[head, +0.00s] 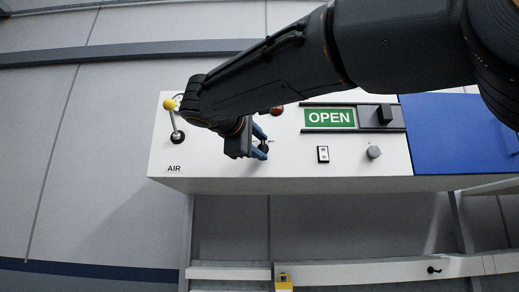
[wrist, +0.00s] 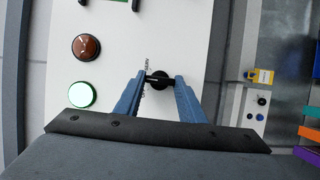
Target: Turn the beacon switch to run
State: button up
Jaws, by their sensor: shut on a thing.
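The switch, a small black rotary knob (wrist: 158,80), sits on the white panel (head: 220,172). A light pointer line runs across it, sideways in the wrist view. Small lettering stands beside it, too small to read surely. My gripper (wrist: 160,78) has its two blue fingers on either side of the knob, shut on it. In the head view my gripper (head: 262,143) reaches the panel's lower left part, and its fingers partly hide the knob.
Nearby are a red-brown button (wrist: 86,47) and a lit green button (wrist: 82,95). The panel also carries a yellow-tipped AIR lever (head: 170,104), a green OPEN sign (head: 329,117), a black slider (head: 384,115), a rocker switch (head: 323,154), a grey knob (head: 374,152) and a blue cover (head: 450,135).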

dwell(0.4)
jog(key=o, duration=1)
jog(key=shift+o, duration=0.2)
jog(key=shift+s+a, duration=0.1)
jog(key=b+v, duration=0.2)
jog(key=v, duration=0.5)
jog(key=shift+s+b, duration=0.25)
jog(key=shift+b, duration=0.1)
jog(key=shift+a+f, duration=0.1)
